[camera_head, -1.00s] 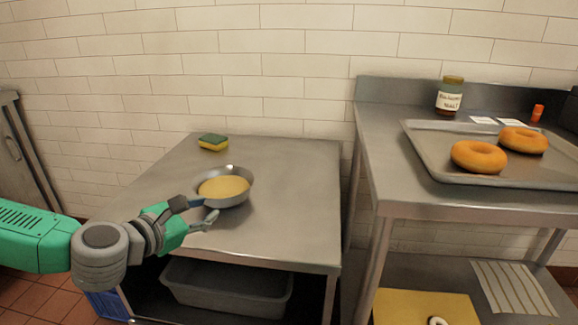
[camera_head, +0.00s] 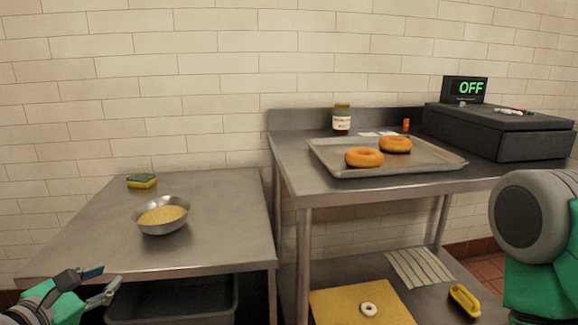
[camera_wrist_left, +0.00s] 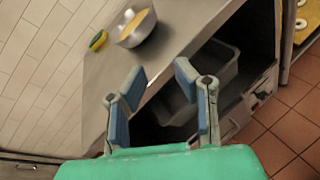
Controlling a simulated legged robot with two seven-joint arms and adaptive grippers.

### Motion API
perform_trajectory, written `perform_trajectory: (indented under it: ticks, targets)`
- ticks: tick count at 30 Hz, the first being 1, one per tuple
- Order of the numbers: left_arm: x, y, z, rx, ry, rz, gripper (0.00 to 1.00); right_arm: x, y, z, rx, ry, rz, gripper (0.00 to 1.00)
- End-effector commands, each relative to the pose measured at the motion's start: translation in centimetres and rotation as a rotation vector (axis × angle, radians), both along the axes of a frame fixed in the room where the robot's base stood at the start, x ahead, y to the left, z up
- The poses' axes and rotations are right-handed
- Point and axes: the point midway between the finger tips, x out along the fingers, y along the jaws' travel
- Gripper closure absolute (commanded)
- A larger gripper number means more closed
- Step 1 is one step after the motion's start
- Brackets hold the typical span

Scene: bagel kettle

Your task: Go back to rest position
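My left gripper (camera_head: 101,283) is at the lower left in the head view, in front of the left table's front edge. It is open and empty; its two fingers stand apart in the left wrist view (camera_wrist_left: 160,80). A metal bowl (camera_head: 161,228) with yellowish contents stands on the left steel table (camera_head: 225,205), apart from the gripper. The bowl also shows in the left wrist view (camera_wrist_left: 133,38). My right arm shows at the right edge of the head view, but its gripper is not in view.
A sponge (camera_head: 142,181) lies behind the bowl. The right table holds a tray (camera_head: 340,170) with two bagels (camera_head: 364,157), a jar (camera_head: 342,120) and a dark box (camera_head: 500,135) with an OFF display (camera_head: 465,89). A grey bin (camera_head: 175,305) sits under the left table.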

Motion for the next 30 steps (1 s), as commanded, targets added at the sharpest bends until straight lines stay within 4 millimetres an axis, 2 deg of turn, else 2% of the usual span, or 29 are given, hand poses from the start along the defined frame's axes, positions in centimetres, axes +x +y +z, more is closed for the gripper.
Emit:
perform_trajectory:
  ticks: [11,19,23,27,30]
  targets:
    - [-1.2,-3.8,-3.3,0.222,0.105,-0.181,0.74,0.0,0.0,1.0,0.000,-0.001,0.000,0.00]
    - [-3.8,-7.7,-7.6,0.502,0.216,-0.433,0.74,0.0,0.0,2.3,0.000,0.000,0.000,0.00]
    - [-6.7,-9.7,-10.7,0.711,0.283,-0.641,0.74,0.0,0.0,3.3,0.000,0.000,0.000,0.00]
    - [-11.3,-11.2,-14.6,0.989,0.348,-0.954,0.74,0.0,0.0,4.6,0.000,0.000,0.000,0.00]
    - [-14.8,-11.3,-16.8,1.177,0.371,-1.190,0.74,0.0,0.0,5.5,0.000,0.000,0.000,0.00]
